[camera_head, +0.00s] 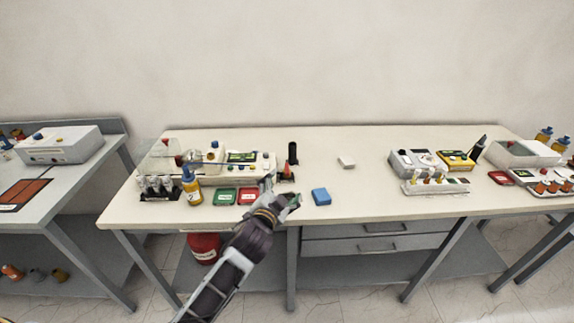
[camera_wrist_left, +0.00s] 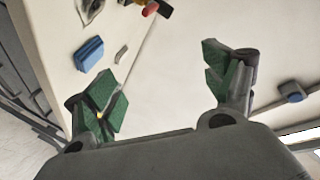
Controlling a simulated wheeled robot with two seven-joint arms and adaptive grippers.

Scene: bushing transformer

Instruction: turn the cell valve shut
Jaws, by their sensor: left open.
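A white test apparatus (camera_head: 240,165) with a dark green display, blue knobs and a clear part at its left stands on the left half of the bench. I cannot tell which of its small parts is the cell valve. My left gripper (camera_head: 286,200) is over the bench's front edge, right of the apparatus and left of a blue block (camera_head: 321,197). In the left wrist view its green-padded fingers (camera_wrist_left: 165,88) are spread wide with nothing between them. A blue knob (camera_wrist_left: 293,97) shows at that view's right edge, apart from the fingers. My right gripper is out of view.
More instruments (camera_head: 415,163) stand at the right.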

